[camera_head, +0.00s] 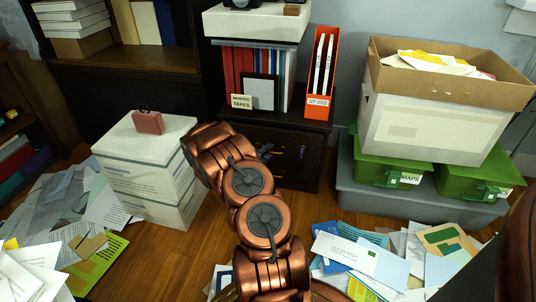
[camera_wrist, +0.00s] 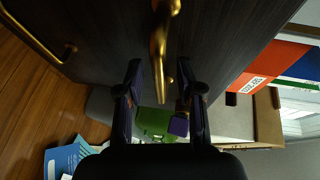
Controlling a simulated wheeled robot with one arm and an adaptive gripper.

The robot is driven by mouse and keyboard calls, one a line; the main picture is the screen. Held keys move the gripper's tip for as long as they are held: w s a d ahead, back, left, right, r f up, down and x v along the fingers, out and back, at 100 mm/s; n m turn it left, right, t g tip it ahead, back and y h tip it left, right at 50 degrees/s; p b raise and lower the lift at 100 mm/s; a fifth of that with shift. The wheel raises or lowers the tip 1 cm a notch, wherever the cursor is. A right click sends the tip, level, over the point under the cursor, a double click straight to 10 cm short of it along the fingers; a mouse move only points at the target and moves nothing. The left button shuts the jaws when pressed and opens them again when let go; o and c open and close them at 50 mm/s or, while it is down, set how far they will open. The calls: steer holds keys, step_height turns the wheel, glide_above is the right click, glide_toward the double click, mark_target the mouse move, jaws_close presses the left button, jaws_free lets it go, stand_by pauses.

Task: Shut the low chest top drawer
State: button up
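The low chest (camera_head: 300,142) is dark wood and stands at the back middle in the head view, with my copper arm in front of its left part. In the wrist view its dark front (camera_wrist: 105,35) fills the top, turned sideways. A brass handle (camera_wrist: 160,45), apparently the top drawer's, lies between the fingers of my gripper (camera_wrist: 160,68). The fingers are apart on either side of it, and I see no clear contact. A second brass handle (camera_wrist: 38,38) is at the left. I cannot tell how far the top drawer stands out. My fingers are mostly hidden in the head view.
An orange file (camera_head: 322,70) and books stand on the chest. White boxes (camera_head: 150,165) are at the left. Green bins (camera_head: 395,155) and a cardboard box (camera_head: 440,85) sit at the right. Papers (camera_head: 400,255) litter the floor on both sides.

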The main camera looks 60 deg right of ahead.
steer(key=shift+c, duration=0.4)
jaws_close()
